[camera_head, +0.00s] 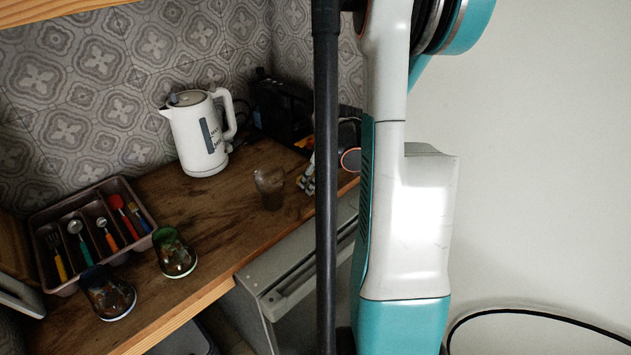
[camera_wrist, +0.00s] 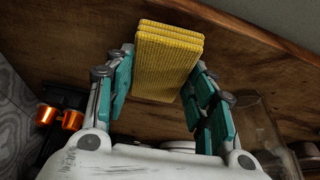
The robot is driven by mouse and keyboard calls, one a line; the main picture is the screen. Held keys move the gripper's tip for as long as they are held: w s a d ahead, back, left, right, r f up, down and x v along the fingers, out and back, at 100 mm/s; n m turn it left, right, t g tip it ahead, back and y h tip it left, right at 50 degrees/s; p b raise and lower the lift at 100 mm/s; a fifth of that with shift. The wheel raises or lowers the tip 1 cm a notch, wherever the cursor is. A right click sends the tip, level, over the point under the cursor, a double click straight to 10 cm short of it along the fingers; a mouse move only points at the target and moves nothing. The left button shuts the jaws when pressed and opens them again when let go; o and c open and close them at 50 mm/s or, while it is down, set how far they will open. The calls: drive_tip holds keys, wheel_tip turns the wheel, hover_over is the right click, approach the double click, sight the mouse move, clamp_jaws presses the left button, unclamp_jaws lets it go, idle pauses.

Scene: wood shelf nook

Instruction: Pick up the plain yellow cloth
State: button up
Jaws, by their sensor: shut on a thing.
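The plain yellow cloth (camera_wrist: 168,55) is a folded, ribbed stack in the upper middle of the wrist view. My gripper (camera_wrist: 165,72) has its teal-padded fingers on either side of the cloth and is shut on it. The cloth's lower end is between the fingers, and its folded upper end sticks out past them. In the head view my own arm covers much of the middle.
The wooden counter (camera_head: 215,225) holds a white kettle (camera_head: 200,135), a cutlery tray (camera_head: 143,213) and several glasses, one clear (camera_head: 269,187) near my arm. A clear glass (camera_wrist: 262,130) shows close right of my gripper. A dark object with orange knobs (camera_wrist: 61,118) is at left.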

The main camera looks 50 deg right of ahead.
drive_tip(key=shift+d+r+p, duration=0.1)
drive_tip(key=shift+r+p, duration=0.25)
drive_tip(key=shift+p, duration=0.1)
wheel_tip(320, 180, up, 20)
drive_tip(key=p, duration=0.6)
drive_tip(key=shift+f, duration=0.25)
drive_tip(key=o, duration=0.4)
drive_tip(key=c, duration=0.4)
drive_tip(key=shift+w, duration=0.1)
